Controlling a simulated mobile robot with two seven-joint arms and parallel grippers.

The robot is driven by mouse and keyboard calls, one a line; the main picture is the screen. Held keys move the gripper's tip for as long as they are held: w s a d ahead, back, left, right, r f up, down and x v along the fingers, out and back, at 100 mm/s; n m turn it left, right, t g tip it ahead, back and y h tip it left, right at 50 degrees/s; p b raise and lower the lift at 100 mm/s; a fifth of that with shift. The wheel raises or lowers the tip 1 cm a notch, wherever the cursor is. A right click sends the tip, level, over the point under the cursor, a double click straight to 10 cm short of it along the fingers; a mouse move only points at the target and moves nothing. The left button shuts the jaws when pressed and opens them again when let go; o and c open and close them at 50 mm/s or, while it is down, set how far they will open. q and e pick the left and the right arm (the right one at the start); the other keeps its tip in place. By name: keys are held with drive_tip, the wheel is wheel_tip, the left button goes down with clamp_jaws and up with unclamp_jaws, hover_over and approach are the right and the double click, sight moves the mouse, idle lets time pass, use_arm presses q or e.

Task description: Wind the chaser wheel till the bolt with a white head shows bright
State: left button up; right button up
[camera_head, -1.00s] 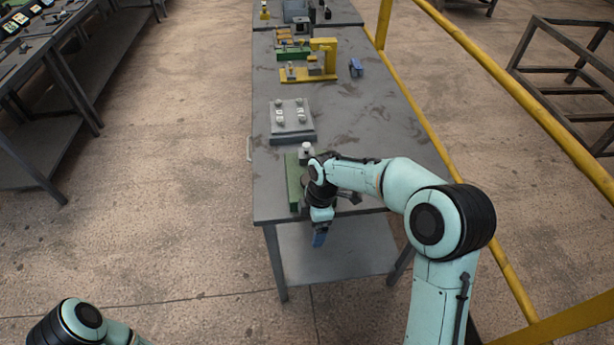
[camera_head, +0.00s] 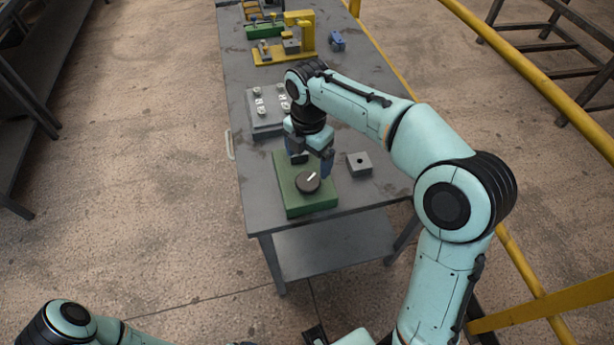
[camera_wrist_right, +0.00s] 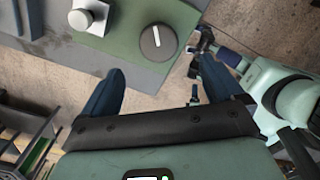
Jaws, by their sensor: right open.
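The chaser wheel appears to be the round black knob (camera_head: 308,182) with a white line, on the near end of a green box (camera_head: 291,203). It also shows in the right wrist view (camera_wrist_right: 158,42). My right gripper (camera_head: 312,163) is open, fingers pointing down just above and behind the knob, apart from it as far as I can tell. A bolt with a white head (camera_wrist_right: 80,18) stands on a small grey block beside the knob in the wrist view; it looks pale, with no clear glow. My arm hides it in the head view. My left gripper is unclear.
A grey block with a dark hole (camera_head: 358,163) sits right of the green box. A grey panel (camera_head: 266,129) with white pieces lies behind it. Farther back are a yellow stand (camera_head: 306,38) and a blue item (camera_head: 337,41). A yellow rail (camera_head: 500,42) runs along the right.

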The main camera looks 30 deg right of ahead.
sight(308, 181)
wheel_tip(308, 181, down, 9)
drive_tip(key=shift+w+r+b, duration=0.15)
drive_tip(key=shift+r+b, duration=0.05)
drive_tip(key=shift+b, duration=0.35)
drive_tip(key=c, duration=1)
drive_tip(key=shift+c, duration=0.2)
drive_tip(key=shift+m, duration=0.3)
